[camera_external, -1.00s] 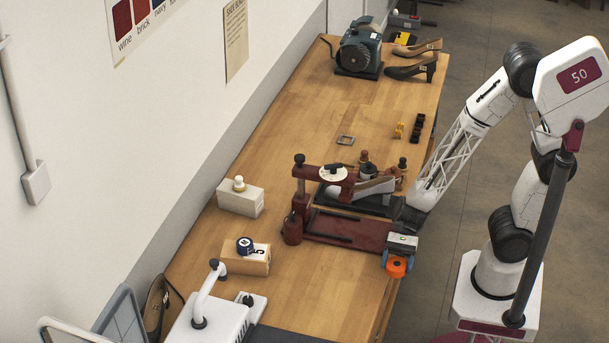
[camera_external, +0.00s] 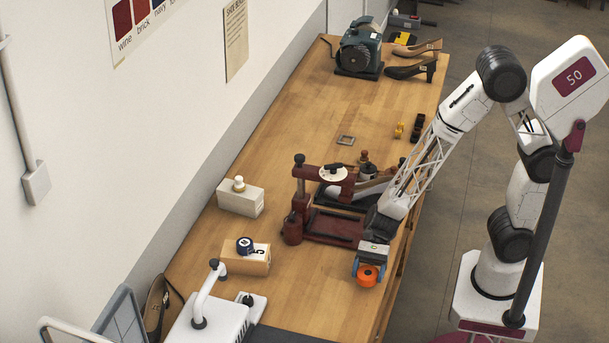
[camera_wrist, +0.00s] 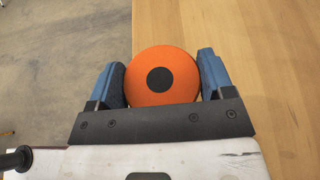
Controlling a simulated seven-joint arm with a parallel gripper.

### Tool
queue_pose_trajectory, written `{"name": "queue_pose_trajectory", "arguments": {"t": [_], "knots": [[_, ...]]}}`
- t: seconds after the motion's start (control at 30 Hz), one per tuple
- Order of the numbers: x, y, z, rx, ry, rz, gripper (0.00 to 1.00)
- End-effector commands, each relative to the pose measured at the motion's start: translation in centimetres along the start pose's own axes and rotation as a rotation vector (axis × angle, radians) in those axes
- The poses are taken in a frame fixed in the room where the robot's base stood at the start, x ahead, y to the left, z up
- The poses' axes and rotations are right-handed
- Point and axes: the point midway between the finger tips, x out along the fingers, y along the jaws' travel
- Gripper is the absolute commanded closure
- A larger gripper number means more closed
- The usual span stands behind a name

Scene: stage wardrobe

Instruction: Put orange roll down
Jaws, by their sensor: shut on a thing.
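The orange roll (camera_external: 367,275) has a dark centre and is held between the blue fingers of my gripper (camera_external: 368,272). In the external view it appears over the front right part of the wooden table (camera_external: 310,300), close to the right edge. In the wrist view the orange roll (camera_wrist: 162,76) sits between the two blue fingers (camera_wrist: 162,82) of my gripper, with its round face toward the camera. I cannot tell whether the roll touches the table top or hangs a little above it.
A dark red press (camera_external: 325,222) stands just behind my gripper. A wooden block with a blue-and-white roll (camera_external: 245,246) on it and a white machine (camera_external: 215,315) stand to the left. Bare table lies between them and my gripper. The floor shows past the right edge.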

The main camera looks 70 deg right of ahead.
Motion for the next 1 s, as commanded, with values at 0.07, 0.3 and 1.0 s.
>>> {"name": "queue_pose_trajectory", "arguments": {"t": [0.07,0.3,1.0], "knots": [[0.7,-1.0,0.1,0.001,0.001,0.001,0.52],[2.6,-3.8,0.5,0.000,0.001,0.000,0.52],[3.7,-5.3,0.4,0.001,0.001,0.000,0.52]]}}
